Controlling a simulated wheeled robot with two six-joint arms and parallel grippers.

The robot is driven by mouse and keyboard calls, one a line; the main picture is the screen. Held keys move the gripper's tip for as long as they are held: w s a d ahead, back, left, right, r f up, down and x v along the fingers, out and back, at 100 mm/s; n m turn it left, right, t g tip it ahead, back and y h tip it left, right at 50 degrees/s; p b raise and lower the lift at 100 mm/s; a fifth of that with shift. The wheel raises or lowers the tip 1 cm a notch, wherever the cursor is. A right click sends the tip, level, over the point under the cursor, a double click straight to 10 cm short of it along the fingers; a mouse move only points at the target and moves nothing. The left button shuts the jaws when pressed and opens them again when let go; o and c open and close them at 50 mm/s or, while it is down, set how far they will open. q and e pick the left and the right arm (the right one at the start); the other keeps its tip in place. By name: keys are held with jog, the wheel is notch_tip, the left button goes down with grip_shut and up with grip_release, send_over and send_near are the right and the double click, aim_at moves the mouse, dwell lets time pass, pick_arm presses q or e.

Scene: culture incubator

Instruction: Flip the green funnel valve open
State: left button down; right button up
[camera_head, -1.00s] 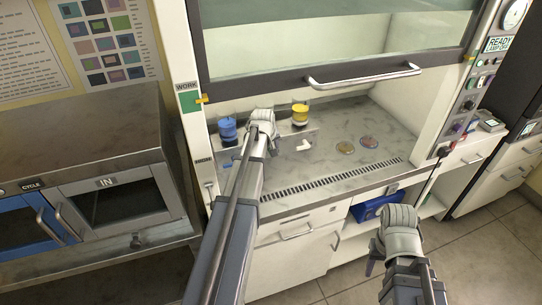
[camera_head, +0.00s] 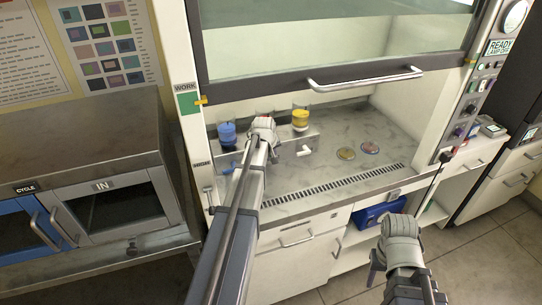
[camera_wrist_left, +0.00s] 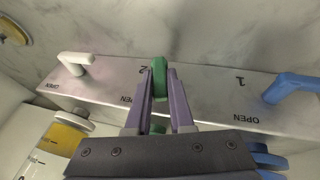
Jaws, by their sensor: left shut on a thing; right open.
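The green valve handle (camera_wrist_left: 159,76) stands up from the front of a pale metal manifold (camera_wrist_left: 205,92), by the mark 2. My left gripper (camera_wrist_left: 157,84) is shut on this handle, one finger on each side. More green shows between the fingers lower down. In the head view my left gripper (camera_head: 262,128) is over the middle of the manifold and hides the green handle and most of what stands behind it. My right gripper (camera_head: 377,263) is open and hangs in front of the cabinet, away from the valves.
A white valve handle (camera_wrist_left: 76,59) and a blue valve handle (camera_wrist_left: 290,84) flank the green one. Blue (camera_head: 227,134) and yellow (camera_head: 300,118) funnels stand at the back. Two dishes (camera_head: 346,154) lie on clear worktop to the right. The raised sash (camera_head: 365,78) hangs above.

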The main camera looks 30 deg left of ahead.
dwell(0.3)
pick_arm(q)
jog(key=shift+w+d+r+g+y+p, duration=0.2)
jog(key=shift+w+g+y+p, duration=0.1)
jog(key=shift+g+y+p, duration=0.15)
jog(key=shift+f+m+g+y, duration=0.15)
jog(key=shift+m+g+y, duration=0.3)
jog(key=shift+g, duration=0.3)
jog(key=c, duration=0.8)
grip_release()
jog(key=shift+d, duration=0.1)
jog(key=p+v, duration=0.7)
jog(key=shift+r, duration=0.35)
